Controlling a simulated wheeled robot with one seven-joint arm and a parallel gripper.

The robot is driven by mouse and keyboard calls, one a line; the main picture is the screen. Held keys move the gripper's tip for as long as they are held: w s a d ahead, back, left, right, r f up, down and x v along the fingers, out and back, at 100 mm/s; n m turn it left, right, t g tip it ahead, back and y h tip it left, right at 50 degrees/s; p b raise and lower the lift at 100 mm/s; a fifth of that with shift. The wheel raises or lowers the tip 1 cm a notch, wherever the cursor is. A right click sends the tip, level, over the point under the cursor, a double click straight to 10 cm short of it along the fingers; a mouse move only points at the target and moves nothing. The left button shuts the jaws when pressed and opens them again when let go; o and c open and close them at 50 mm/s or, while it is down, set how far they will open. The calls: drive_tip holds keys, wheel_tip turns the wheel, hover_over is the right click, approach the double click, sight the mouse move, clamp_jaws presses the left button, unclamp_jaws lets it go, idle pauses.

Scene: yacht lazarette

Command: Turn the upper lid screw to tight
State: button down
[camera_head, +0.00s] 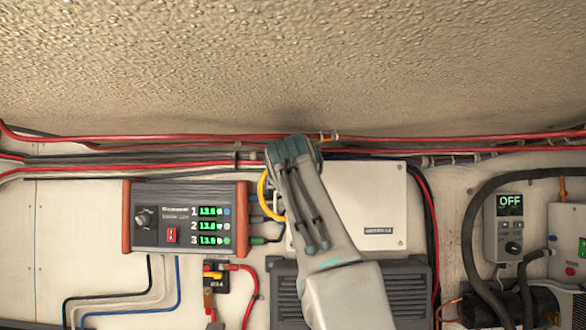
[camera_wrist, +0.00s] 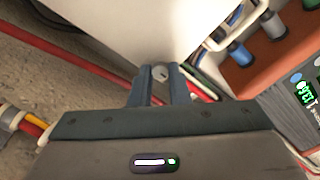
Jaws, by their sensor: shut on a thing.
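The upper lid screw (camera_wrist: 160,72) shows in the wrist view as a small round grey head with a short dark mark on it. It sits between the two fingertips of my gripper (camera_wrist: 158,83), which is shut on it. The screw belongs to the white box lid (camera_head: 375,195), which fills the upper middle of the wrist view as a pale surface (camera_wrist: 135,30). In the head view my arm covers the lid's left side, and the screw and fingertips are hidden. How far the screw is turned cannot be told.
Red and black cables (camera_head: 420,148) run along the wall just above the box. A charger panel (camera_head: 188,218) with green displays stands to the left, with a yellow cable (camera_head: 265,195) between. A dark finned unit (camera_head: 405,285) is below. A switch reading OFF (camera_head: 508,225) is at right.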

drive_tip(key=shift+m+b, duration=0.6)
drive_tip(key=shift+m, duration=8.2)
drive_tip(key=c, duration=1.4)
unclamp_jaws()
drive_tip(key=shift+o, duration=0.2)
drive_tip(key=shift+s, duration=0.15)
